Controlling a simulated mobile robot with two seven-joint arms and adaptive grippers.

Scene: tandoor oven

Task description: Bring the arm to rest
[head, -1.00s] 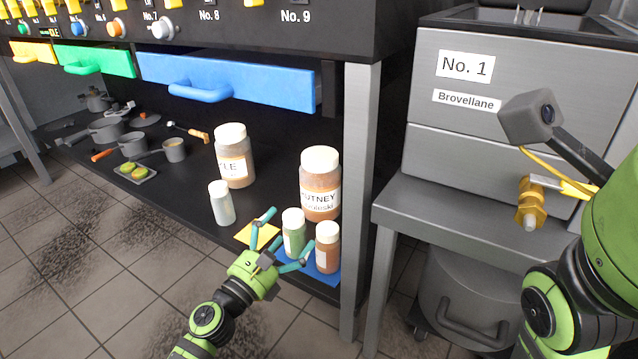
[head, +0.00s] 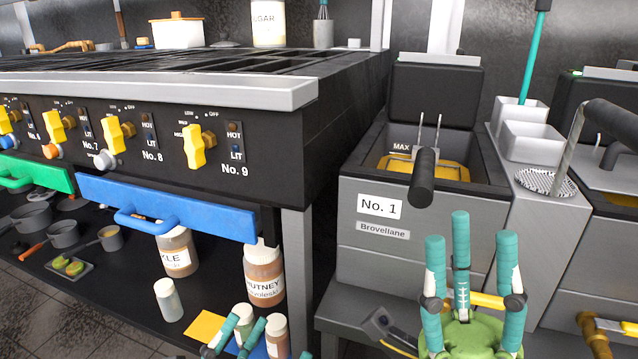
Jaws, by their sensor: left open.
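My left gripper (head: 252,344) shows only by its teal fingers at the bottom edge of the head view. The fingers are spread apart and open, beside the small green-filled jar (head: 243,322) and the small brown-filled jar (head: 276,336). I see no jar lifted; the rest of this gripper and its arm is out of view. My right gripper (head: 468,255) is in front of fryer No. 1 (head: 350,238), teal fingers pointing up and apart. It looks open. A yellow bar (head: 485,299) shows between its fingers; I cannot tell whether they touch it.
A black shelf (head: 120,290) under the stove holds pans, a clear jar (head: 168,300) and two large labelled jars (head: 178,252). A blue drawer (head: 205,215) is above it. The fryer's basket handle (head: 422,178) juts forward above my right gripper. A grey stove leg (head: 297,265) divides shelf and fryer.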

